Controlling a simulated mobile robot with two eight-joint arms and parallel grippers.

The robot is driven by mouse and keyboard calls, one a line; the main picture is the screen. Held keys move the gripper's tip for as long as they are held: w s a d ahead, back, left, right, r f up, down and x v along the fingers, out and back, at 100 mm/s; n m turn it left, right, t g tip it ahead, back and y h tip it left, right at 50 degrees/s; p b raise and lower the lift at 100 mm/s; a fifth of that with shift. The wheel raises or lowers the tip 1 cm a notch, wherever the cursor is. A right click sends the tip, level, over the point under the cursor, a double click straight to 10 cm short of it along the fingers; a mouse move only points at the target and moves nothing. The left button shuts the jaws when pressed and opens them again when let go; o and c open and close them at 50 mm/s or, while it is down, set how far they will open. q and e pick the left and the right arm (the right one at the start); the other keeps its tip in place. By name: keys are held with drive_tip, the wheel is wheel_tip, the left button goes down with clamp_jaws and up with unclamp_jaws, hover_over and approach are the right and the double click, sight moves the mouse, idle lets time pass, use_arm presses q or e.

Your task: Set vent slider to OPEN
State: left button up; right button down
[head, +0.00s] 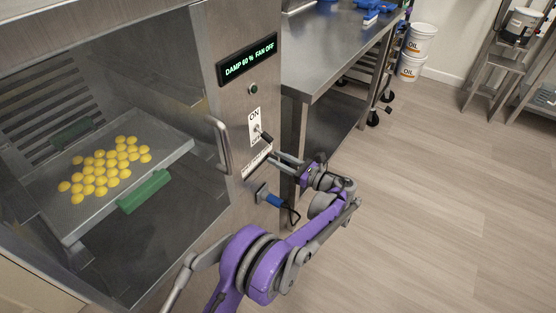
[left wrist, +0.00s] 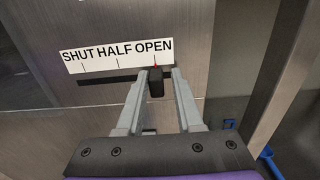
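The vent slider's black knob (left wrist: 156,84) shows in the left wrist view, at the right end of its dark slot (left wrist: 105,77). Its red mark lines up with the OPEN tick of the white SHUT HALF OPEN label (left wrist: 116,55). In the head view the label (head: 257,161) is partly hidden by my gripper. My left gripper (left wrist: 160,72) has its fingers apart, one on each side of the knob. The left finger is close to the knob, and contact is unclear; a gap shows on the right. The left gripper also shows in the head view (head: 284,160). My right gripper is not in view.
Above the slider are an ON switch (head: 258,133) and a display (head: 248,60) reading DAMP 60 % FAN OFF. A tray (head: 160,150) of yellow gummies sits inside the cabinet. A steel table (head: 320,60) stands behind.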

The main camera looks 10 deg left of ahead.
use_arm(q)
drive_tip(key=shift+o, duration=1.2)
drive_tip(key=shift+d, duration=0.1)
drive_tip(key=p+v, duration=0.1)
drive_tip(key=v, duration=0.9)
drive_tip(key=shift+d, duration=0.3)
drive_tip(key=shift+s, duration=0.2)
